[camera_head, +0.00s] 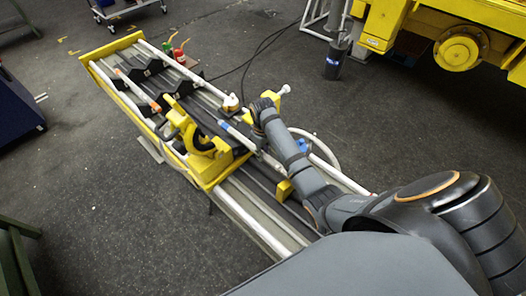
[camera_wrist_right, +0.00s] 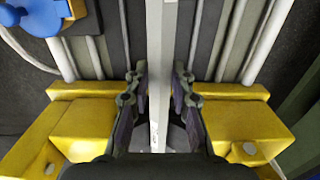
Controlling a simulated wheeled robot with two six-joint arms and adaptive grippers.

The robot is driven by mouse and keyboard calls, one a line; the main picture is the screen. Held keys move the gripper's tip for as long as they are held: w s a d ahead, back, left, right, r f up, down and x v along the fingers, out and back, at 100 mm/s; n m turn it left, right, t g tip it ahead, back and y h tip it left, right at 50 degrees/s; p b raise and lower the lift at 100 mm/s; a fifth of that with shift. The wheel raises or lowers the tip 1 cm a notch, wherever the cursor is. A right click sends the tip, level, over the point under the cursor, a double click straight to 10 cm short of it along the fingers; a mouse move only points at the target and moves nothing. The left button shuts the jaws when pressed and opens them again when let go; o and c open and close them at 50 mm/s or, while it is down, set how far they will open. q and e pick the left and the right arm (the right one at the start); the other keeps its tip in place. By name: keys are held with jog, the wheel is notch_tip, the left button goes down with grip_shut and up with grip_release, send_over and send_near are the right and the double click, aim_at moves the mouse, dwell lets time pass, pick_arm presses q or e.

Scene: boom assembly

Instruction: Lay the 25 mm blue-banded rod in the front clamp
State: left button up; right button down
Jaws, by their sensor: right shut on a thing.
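The rod with the blue band (camera_head: 222,124) slants across the rail assembly in the head view, its blue-banded end toward the upper left. In the right wrist view the pale grey rod (camera_wrist_right: 160,60) runs straight up the picture between the dark fingers. My right gripper (camera_wrist_right: 160,108) is shut on this rod; in the head view its fingers are mostly hidden by my arm. A yellow clamp-like fixture (camera_head: 205,142) stands left of the rod. A smaller yellow block (camera_head: 284,188) is nearer; I cannot tell which is the front clamp. My left gripper is out of view.
Black V-shaped supports (camera_head: 150,67) and an orange-banded rod (camera_head: 140,90) lie farther along the rails. Yellow blocks (camera_wrist_right: 90,120) flank my fingers in the wrist view. A blue part (camera_wrist_right: 40,17) with a pale hose sits upper left there. Open floor (camera_head: 90,200) lies left.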

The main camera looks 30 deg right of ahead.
jog(key=c, duration=1.1)
grip_release()
jog(key=shift+r, duration=0.1)
notch_tip(320, 180, up, 8)
jog(key=shift+f, duration=0.25)
